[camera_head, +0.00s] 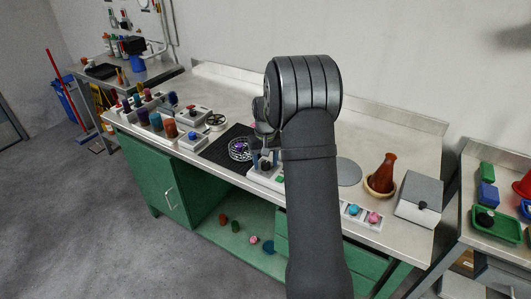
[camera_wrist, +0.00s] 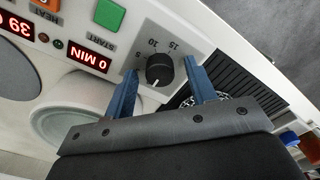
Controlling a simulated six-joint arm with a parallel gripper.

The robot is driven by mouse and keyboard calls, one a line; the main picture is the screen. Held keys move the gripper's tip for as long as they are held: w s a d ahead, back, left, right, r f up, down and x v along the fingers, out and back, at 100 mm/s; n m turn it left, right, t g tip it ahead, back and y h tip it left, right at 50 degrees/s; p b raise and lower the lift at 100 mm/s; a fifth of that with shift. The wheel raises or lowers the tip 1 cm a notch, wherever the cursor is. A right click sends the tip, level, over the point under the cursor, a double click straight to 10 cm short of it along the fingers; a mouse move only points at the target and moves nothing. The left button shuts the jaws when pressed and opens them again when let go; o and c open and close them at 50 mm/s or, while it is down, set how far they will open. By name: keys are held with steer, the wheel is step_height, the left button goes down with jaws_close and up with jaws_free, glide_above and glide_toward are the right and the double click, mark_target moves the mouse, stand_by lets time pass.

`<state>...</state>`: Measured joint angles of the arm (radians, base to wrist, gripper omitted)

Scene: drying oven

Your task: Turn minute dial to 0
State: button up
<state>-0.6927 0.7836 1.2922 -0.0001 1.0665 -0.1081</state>
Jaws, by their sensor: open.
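The minute dial (camera_wrist: 159,69) is a small black knob on a white control panel (camera_wrist: 190,25), with a printed scale around it where 5, 10 and 15 can be read. A white mark on the knob points toward the bottom of the wrist view. The red display (camera_wrist: 90,57) beside it reads "0 MIN". My gripper (camera_wrist: 161,64) is open, with its blue fingers on either side of the dial; I cannot tell whether they touch it. In the head view my gripper (camera_head: 266,150) is above the white device (camera_head: 258,174), and my arm partly hides the device.
In the wrist view, a green START button (camera_wrist: 110,14), an orange HEAT button and a temperature display (camera_wrist: 14,25) share the panel. In the head view, a dish (camera_head: 240,149) stands left of my gripper, with several bottles farther left.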

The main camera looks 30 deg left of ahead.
mark_target(266, 163)
step_height(266, 163, up, 17)
steer(key=shift+r, duration=0.15)
stand_by(0.7)
step_height(266, 163, down, 18)
steer(key=shift+r, duration=0.25)
stand_by(0.3)
